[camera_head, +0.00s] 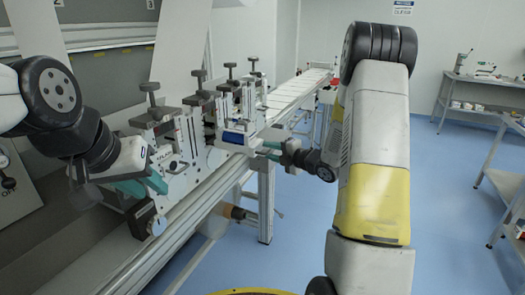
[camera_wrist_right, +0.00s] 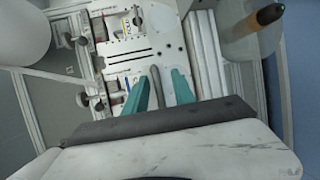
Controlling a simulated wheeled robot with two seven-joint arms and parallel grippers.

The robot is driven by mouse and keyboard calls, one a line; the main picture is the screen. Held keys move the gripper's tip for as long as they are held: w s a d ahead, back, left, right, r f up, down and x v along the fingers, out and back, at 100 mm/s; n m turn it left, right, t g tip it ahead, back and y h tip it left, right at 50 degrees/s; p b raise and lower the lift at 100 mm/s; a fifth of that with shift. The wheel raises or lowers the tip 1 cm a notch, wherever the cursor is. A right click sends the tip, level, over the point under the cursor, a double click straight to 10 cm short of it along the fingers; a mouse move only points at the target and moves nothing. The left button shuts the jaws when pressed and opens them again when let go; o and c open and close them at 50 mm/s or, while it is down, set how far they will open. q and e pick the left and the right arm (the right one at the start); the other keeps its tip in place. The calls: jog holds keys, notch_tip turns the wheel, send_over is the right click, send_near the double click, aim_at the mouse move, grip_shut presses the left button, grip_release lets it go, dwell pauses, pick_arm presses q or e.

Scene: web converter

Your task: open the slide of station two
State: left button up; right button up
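The row of converter stations (camera_head: 185,140), with dark knobs on top, runs along the rail. I cannot tell for sure which one is station two. A unit with a blue and white front (camera_head: 236,138) sticks out toward my right gripper (camera_head: 273,149). In the right wrist view, the teal fingers of that gripper (camera_wrist_right: 159,92) stand apart on both sides of a grey rounded bar (camera_wrist_right: 157,87), in front of a pale slotted plate (camera_wrist_right: 135,48). Contact with the bar is not clear. My left gripper (camera_head: 144,187) has its teal fingers apart, close to the near station's lower front.
The machine's long rail (camera_head: 150,255) runs below the stations. A wooden-coloured roller end (camera_head: 236,212) sticks out under it, also seen in the right wrist view (camera_wrist_right: 268,15). A white conveyor (camera_head: 300,88) extends behind. Blue floor (camera_head: 455,220) is free at the right, before shelves.

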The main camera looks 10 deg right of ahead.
jog(key=v, duration=0.7)
jog(key=shift+s, duration=0.2)
jog(key=shift+d, duration=0.15)
jog(key=s+d+r+m+g+h, duration=0.1)
jog(key=s+d+r+m+h, duration=0.2)
jog(key=r+m, duration=0.35)
jog(key=s+d+r+m+h, duration=0.1)
jog(key=s+r+m+h, duration=0.2)
jog(key=r+m+h, duration=0.35)
jog(key=s+a+m+g+y, duration=0.1)
jog(key=s+a+m+g, duration=0.1)
jog(key=s, duration=0.5)
jog(key=s+a+m+g+y, duration=0.1)
jog(key=s+a+m+g, duration=0.1)
jog(key=s+a+m, duration=0.2)
jog(key=s+a+f+m+g+y, duration=0.1)
jog(key=s+a+m, duration=0.2)
jog(key=s, duration=0.9)
jog(key=m, duration=0.3)
jog(key=shift+a+g, duration=0.3)
jog(key=shift+g, duration=0.1)
